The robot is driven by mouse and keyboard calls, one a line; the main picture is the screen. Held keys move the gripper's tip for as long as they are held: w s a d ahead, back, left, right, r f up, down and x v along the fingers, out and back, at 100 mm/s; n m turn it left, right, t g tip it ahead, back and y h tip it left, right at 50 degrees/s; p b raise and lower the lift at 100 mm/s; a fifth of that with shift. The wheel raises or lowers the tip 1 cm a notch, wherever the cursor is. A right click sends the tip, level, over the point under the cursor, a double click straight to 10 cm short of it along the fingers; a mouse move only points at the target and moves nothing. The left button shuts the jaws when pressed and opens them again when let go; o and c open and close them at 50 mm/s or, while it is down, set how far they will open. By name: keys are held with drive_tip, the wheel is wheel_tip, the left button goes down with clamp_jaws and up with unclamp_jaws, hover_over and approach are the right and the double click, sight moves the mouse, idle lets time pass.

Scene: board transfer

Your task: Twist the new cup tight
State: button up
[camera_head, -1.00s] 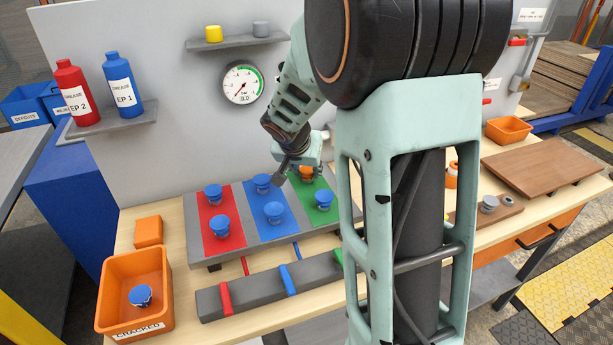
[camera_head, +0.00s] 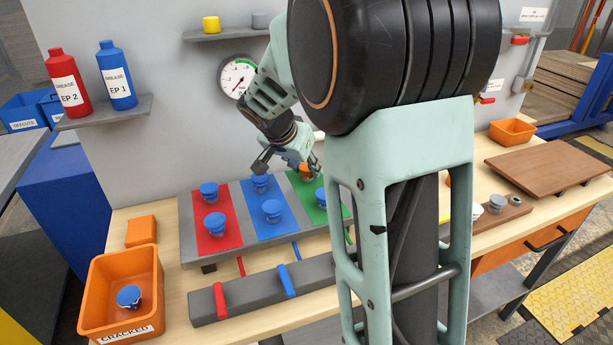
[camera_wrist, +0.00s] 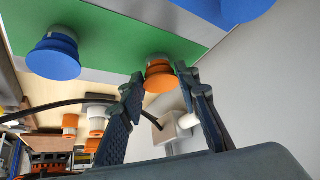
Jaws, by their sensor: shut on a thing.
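The orange suction cup (camera_head: 306,171) sits on the green strip (camera_head: 301,187) at the back of the grey board. In the wrist view the orange cup (camera_wrist: 159,76) stands between my fingertips. My gripper (camera_head: 298,170) is shut on it, with a finger on either side. In the wrist view my gripper (camera_wrist: 160,84) shows both dark fingers. A blue cup (camera_head: 320,196) stands at the front of the green strip. The fine contact between fingers and cup is partly hidden in the head view.
Blue cups stand on the red strip (camera_head: 217,232) and the blue strip (camera_head: 259,225). A blue cup (camera_head: 129,297) lies in the orange CRACKED bin (camera_head: 90,300). A grey bar (camera_head: 253,292) with coloured levers lies in front. My arm hides the right middle of the bench.

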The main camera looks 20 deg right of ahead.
drive_tip(key=shift+m+b, duration=0.4)
drive_tip(key=shift+m, duration=0.1)
drive_tip(key=shift+w+a+f+m+g+h+b, duration=0.1)
drive_tip(key=shift+w+m+g+h+b, duration=0.05)
drive_tip(key=shift+m+g+h+b, duration=0.35)
drive_tip(key=shift+w+a+m+g+b, duration=0.1)
drive_tip(key=shift+m+g+b, duration=0.3)
drive_tip(key=shift+m, duration=0.5)
drive_tip(key=shift+m+g+h, duration=0.3)
drive_tip(key=shift+m+g, duration=0.1)
drive_tip(key=shift+m, duration=0.3)
drive_tip(key=m+p, duration=0.1)
drive_tip(key=m+g+p, duration=0.1)
drive_tip(key=shift+w+r+m+g, duration=0.2)
drive_tip(key=shift+m+g, duration=0.1)
drive_tip(key=shift+m, duration=0.1)
drive_tip(key=o, duration=1.2)
drive_tip(key=shift+f, duration=0.1)
